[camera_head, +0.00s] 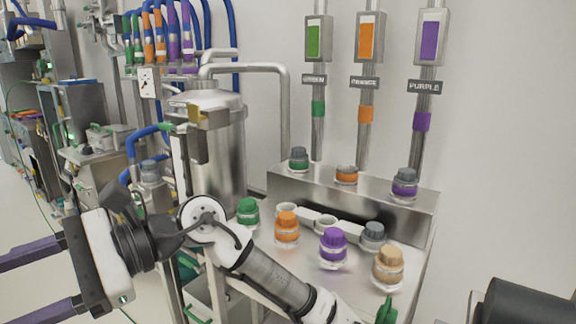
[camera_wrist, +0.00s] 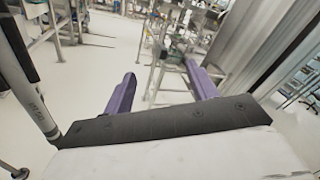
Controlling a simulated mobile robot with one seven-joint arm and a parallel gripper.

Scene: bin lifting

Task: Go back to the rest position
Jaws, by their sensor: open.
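My gripper (camera_head: 38,272) shows at the lower left of the head view, with its two purple fingers pointing left. The fingers are wide apart and nothing is between them. My white and grey arm runs from the gripper to the lower middle of the head view, in front of the bench. The gripper touches nothing that I can see.
A steel bench (camera_head: 423,262) holds several small jars, among them a purple-capped jar (camera_head: 333,248) and an orange-capped jar (camera_head: 287,229). A steel tank (camera_head: 222,150) stands behind my arm. Machines (camera_head: 88,165) line the far left. Pale floor (camera_wrist: 95,65) is open ahead of the fingers.

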